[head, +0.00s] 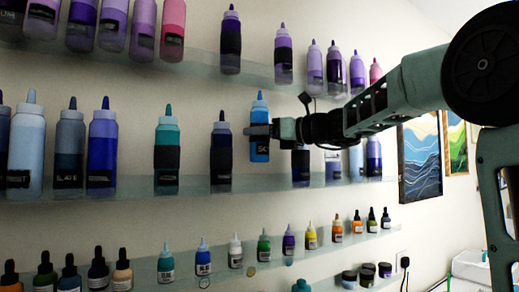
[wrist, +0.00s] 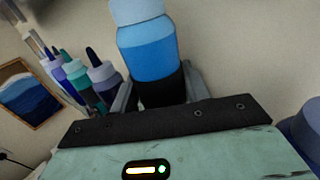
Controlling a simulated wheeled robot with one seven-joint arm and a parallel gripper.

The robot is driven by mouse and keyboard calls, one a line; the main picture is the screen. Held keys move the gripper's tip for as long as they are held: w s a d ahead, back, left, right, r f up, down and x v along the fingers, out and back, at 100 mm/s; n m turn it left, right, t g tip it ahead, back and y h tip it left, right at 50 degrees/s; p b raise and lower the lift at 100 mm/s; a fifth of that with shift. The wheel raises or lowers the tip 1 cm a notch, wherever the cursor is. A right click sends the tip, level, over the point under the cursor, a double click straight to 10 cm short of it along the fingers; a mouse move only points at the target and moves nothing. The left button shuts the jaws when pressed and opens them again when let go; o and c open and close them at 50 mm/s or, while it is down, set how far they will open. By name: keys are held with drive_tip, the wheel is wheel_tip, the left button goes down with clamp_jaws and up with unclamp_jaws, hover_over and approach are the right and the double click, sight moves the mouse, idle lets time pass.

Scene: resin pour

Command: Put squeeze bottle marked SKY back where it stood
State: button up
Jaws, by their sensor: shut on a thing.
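The blue squeeze bottle (head: 261,152) has a blue nozzle and a dark label on which "SK" can be read; the rest is hidden. My gripper (head: 262,130) is shut around its middle and holds it upright at the middle shelf (head: 215,188). Its base appears higher than the bases of the bottles beside it. In the wrist view the bottle (wrist: 148,52) stands between the fingers of my gripper (wrist: 160,92), its pale top cut off by the frame. In the head view, shelf room shows below it, between a navy bottle (head: 221,158) and a dark-labelled bottle (head: 300,168).
Teal (head: 166,150) and violet-blue (head: 102,150) bottles stand further left on the middle shelf. Purple bottles line the upper shelf (head: 200,62). Small dropper bottles stand on the lower shelf (head: 220,273). Framed paintings (head: 420,158) hang at right.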

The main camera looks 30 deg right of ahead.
sight(268, 158)
drive_tip(key=shift+s+f, duration=0.2)
drive_tip(key=shift+f, duration=0.5)
wheel_tip(268, 158, down, 4)
drive_tip(key=shift+r+p, duration=0.25)
drive_tip(key=shift+p, duration=0.3)
drive_tip(key=shift+w+f+p, duration=0.2)
drive_tip(key=shift+f+p, duration=0.25)
drive_tip(key=shift+f, duration=0.2)
drive_tip(key=shift+f, duration=0.15)
drive_tip(key=o, duration=0.9)
drive_tip(key=shift+o, duration=0.2)
